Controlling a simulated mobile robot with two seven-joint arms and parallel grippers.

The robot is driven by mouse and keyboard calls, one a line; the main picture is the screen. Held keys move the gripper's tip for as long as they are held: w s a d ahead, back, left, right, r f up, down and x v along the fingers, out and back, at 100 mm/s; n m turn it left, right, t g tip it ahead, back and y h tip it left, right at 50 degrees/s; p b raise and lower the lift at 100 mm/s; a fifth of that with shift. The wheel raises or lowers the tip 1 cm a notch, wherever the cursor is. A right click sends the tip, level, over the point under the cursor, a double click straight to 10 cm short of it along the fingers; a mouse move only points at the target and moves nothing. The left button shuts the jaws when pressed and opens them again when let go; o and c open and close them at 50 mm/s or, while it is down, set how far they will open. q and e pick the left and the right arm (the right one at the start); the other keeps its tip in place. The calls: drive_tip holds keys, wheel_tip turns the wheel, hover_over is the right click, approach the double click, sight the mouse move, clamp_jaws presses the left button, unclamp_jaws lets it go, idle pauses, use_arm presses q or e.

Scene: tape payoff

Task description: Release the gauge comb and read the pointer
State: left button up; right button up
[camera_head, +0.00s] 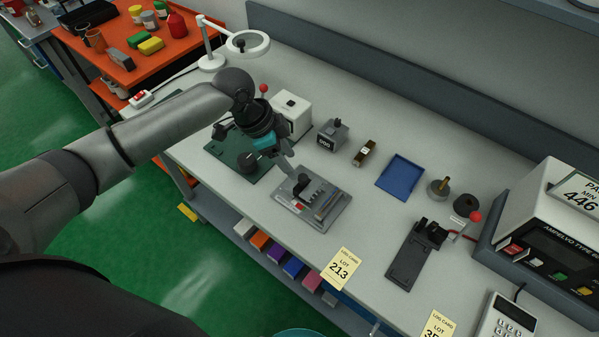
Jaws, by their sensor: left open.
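My left gripper (288,170) comes in from the left and points down at a small grey fixture (338,213) on the bench. It is open, just above and beside the fixture's black upright part (303,184); whether they touch I cannot tell. The fixture carries light metal bars (325,203) and a small red-and-white mark (298,207). Which part is the gauge comb I cannot make out, and no pointer reading is legible. My right gripper is not in view.
A dark green base (222,151) sits left of the fixture, with a white box (292,113) behind. A blue tray (401,177), a black clamp device (409,262) and a meter (545,235) stand to the right.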

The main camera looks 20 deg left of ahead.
sight(302, 177)
use_arm(q)
drive_tip(key=x, duration=0.6)
drive_tip(key=shift+w+d+f, duration=0.1)
drive_tip(key=shift+f, duration=0.1)
clamp_jaws()
idle(0.3)
idle(0.9)
